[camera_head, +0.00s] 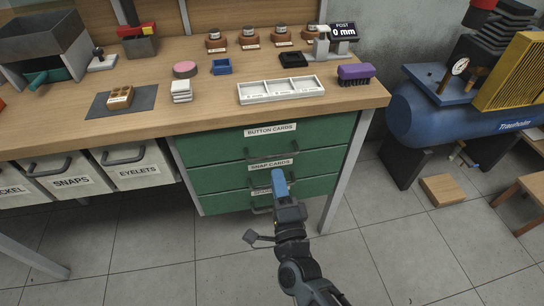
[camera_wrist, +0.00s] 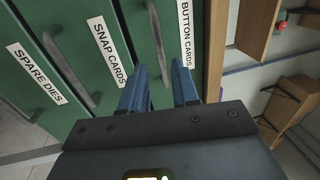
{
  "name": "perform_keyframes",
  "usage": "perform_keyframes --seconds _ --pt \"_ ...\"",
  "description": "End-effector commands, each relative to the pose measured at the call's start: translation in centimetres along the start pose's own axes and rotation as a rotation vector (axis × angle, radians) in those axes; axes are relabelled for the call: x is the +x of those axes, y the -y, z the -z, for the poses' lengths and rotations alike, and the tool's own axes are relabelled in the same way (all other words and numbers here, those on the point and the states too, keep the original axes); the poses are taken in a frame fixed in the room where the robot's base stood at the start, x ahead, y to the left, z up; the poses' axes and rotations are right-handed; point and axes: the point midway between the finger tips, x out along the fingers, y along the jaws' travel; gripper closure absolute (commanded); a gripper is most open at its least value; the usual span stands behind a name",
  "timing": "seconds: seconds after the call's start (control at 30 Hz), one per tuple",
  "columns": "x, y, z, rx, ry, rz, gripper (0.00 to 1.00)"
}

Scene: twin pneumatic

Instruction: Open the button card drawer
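The green button card drawer (camera_head: 228,145) is the top one in the cabinet under the bench and is shut. Its label reads BUTTON CARDS, and its dark bar handle (camera_head: 272,153) runs across its front. In the wrist view the drawer (camera_wrist: 185,60) is turned on its side, and its handle (camera_wrist: 155,30) lies in line with the gap between my fingers. My gripper (camera_head: 278,174) has blue fingers and is in front of the cabinet, below that handle in the head view. In the wrist view my gripper (camera_wrist: 160,85) is open and empty; I cannot tell whether it touches the handle.
Below are the snap cards drawer (camera_head: 215,178) and the spare dies drawer (camera_head: 225,203), both shut with similar handles. White bins (camera_head: 135,160) hang to the left. A table leg (camera_head: 348,170) and blue compressor (camera_head: 420,110) are to the right. Floor in front is clear.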

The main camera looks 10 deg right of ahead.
Motion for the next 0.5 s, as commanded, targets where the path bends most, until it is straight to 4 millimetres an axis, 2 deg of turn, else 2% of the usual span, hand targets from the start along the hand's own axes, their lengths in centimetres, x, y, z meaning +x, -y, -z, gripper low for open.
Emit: perform_keyframes --seconds 0.5 --pt "6.8 0.1 0.0 0.000 -0.001 0.002 0.70"
